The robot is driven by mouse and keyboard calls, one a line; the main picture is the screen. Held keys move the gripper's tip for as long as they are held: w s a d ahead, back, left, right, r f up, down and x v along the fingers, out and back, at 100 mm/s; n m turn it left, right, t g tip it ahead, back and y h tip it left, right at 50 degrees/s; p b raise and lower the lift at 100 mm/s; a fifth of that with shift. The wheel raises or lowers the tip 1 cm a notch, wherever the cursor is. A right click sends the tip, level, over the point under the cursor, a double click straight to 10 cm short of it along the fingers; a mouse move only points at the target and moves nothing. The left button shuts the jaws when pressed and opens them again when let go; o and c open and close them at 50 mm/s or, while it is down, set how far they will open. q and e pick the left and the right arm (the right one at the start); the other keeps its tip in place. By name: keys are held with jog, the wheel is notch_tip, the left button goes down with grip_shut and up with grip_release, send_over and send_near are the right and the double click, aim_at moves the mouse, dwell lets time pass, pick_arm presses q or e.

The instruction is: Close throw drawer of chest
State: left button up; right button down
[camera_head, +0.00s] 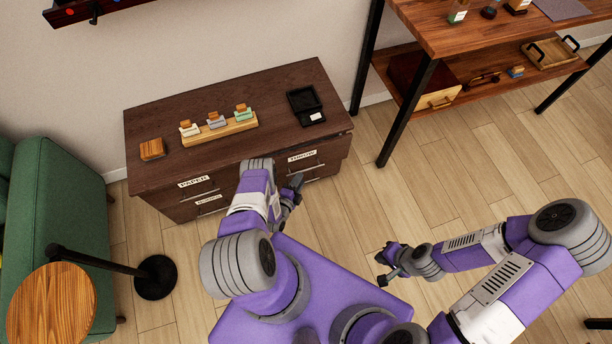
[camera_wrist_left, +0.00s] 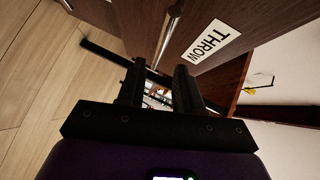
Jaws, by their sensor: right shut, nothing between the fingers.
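The dark brown chest (camera_head: 262,88) stands against the wall, with drawers on its front. The drawer labelled THROW (camera_head: 302,156) is at the upper right of that front; its label also shows in the left wrist view (camera_wrist_left: 214,43), beside a metal bar handle (camera_wrist_left: 167,32). How far this drawer stands out is hard to tell. My left gripper (camera_head: 296,184) is just in front of and below the THROW label. In the left wrist view its two dark fingers (camera_wrist_left: 156,82) are apart, near the handle; contact is unclear. My right gripper (camera_head: 384,267) is shut and empty, over the floor.
On the chest top are a wooden block (camera_head: 152,149), a wooden rack (camera_head: 220,132) with several small items, and a black tray (camera_head: 305,102). A shelf table (camera_head: 445,40) stands right, a green sofa (camera_head: 70,200) left.

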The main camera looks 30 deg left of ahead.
aim_at(306, 170)
pick_arm(q)
jog(key=shift+m+t, duration=0.4)
jog(key=shift+m, duration=0.1)
jog(key=w+b, duration=0.1)
jog(key=w, duration=0.1)
jog(key=w+f+b, duration=0.1)
jog(key=w, duration=0.1)
jog(key=w+b, duration=0.1)
jog(key=w, duration=0.2)
jog(key=shift+a+f, duration=0.25)
jog(key=shift+f, duration=0.05)
grip_shut()
